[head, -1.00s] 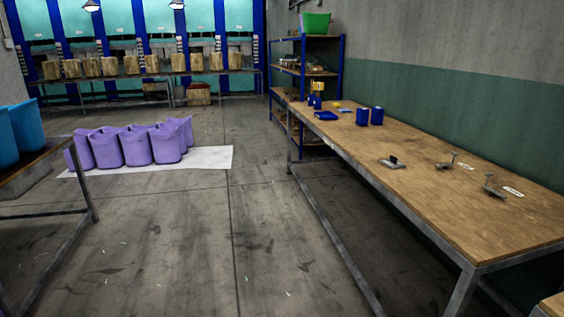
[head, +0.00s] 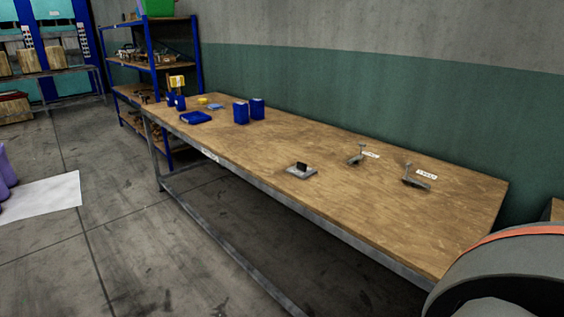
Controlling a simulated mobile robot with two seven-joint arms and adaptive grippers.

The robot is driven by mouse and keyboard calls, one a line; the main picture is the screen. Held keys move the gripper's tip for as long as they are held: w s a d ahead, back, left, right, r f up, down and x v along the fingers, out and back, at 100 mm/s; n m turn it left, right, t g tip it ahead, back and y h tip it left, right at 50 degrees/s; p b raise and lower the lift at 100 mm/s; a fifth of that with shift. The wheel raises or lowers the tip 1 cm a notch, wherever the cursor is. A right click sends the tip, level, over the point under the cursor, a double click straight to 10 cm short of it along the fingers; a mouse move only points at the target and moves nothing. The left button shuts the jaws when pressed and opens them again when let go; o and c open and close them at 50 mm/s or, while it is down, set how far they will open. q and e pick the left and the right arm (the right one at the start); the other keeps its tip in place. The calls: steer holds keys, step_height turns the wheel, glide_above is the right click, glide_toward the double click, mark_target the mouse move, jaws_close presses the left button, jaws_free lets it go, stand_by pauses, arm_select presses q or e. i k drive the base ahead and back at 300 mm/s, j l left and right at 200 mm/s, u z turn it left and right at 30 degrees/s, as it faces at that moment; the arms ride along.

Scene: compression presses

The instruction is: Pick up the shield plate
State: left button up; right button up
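A flat grey metal plate (head: 302,171) with a small black block standing on it lies near the front edge of the wooden table. Two grey metal pieces with upright stems, a left one (head: 356,157) and a right one (head: 415,180), lie further right, each beside a white label. The labels are too small to read, and I cannot tell for sure which piece is the shield plate. Neither of my grippers is in view.
The long wooden table (head: 260,150) stands along the wall. Blue boxes (head: 241,112) and a blue tray (head: 196,117) are at its far left end. A blue shelf rack (head: 150,70) stands beyond. The floor (head: 150,250) before the table is clear.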

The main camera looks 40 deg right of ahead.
mark_target(301, 170)
steer(key=i, duration=1.5)
steer(key=i+z, duration=0.1)
steer(key=i, duration=0.6)
steer(key=i+j+z, duration=0.15)
steer(key=i, duration=0.5)
steer(key=z, duration=1.5)
steer(key=i+j, duration=0.05)
steer(key=j, duration=0.05)
